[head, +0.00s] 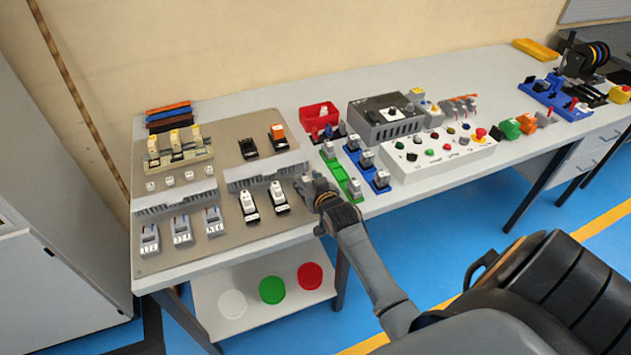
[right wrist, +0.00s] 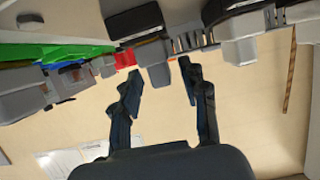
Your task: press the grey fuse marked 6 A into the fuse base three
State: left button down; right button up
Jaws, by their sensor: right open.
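My right gripper (head: 312,188) is open at the right edge of the beige panel, beside a green stand. It also shows open in the right wrist view (right wrist: 161,75), and a grey block (right wrist: 155,62) appears between or beyond its fingertips. Small grey-white parts, one at the green stand's near end (head: 354,187) and one on a blue stand (head: 367,157), are possible fuses. Their markings are too small to read, so I cannot tell which is the 6 A fuse. Black bases holding white parts (head: 249,205) stand on the panel left of the gripper. I cannot tell which is base three.
A red bin (head: 320,117), a dark-topped grey unit (head: 385,117) and a white button box (head: 437,152) stand behind and right of the gripper. Slotted grey ducts (head: 265,170) cross the panel. The table's front edge (head: 235,256) is close.

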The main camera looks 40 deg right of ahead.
jog(key=v, duration=1)
jog(key=shift+s, duration=0.4)
jog(key=shift+r, duration=0.1)
jog(key=shift+c, duration=0.2)
